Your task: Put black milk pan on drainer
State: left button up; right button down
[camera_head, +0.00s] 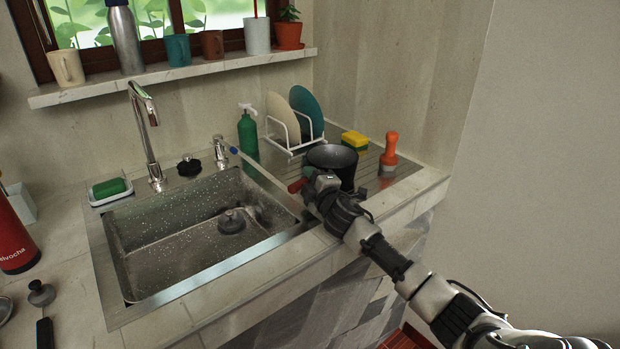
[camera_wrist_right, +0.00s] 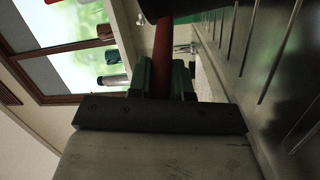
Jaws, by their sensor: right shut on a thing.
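The black milk pan (camera_head: 335,160) is upright at the ribbed metal drainer (camera_head: 405,166), right of the sink. I cannot tell whether its base touches the drainer or is slightly above it. My right gripper (camera_head: 303,184) is at the pan's near left side, shut on its red handle. In the right wrist view the red handle (camera_wrist_right: 163,42) runs between the green fingers of the gripper (camera_wrist_right: 163,78), and a dark part of the pan (camera_wrist_right: 180,8) shows at the top edge. The pan's underside is hidden. My left gripper is not in view.
A white rack (camera_head: 283,131) with plates stands behind the pan. A green bottle (camera_head: 248,134) is to its left. A yellow-green sponge (camera_head: 354,140) and an orange-handled brush (camera_head: 389,150) are close on the right. The sink (camera_head: 200,235) lies left, with a tap (camera_head: 146,130).

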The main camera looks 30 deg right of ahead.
jog(key=c, duration=1.1)
grip_release()
jog(key=shift+o, duration=0.3)
jog(key=shift+r, duration=0.15)
jog(key=shift+s, duration=0.3)
jog(key=s, duration=0.3)
jog(key=s+a, duration=0.1)
jog(key=s, duration=0.3)
jog(key=s+f, duration=0.1)
jog(key=s, duration=0.3)
jog(key=shift+s+a, duration=0.15)
jog(key=shift+a, duration=0.1)
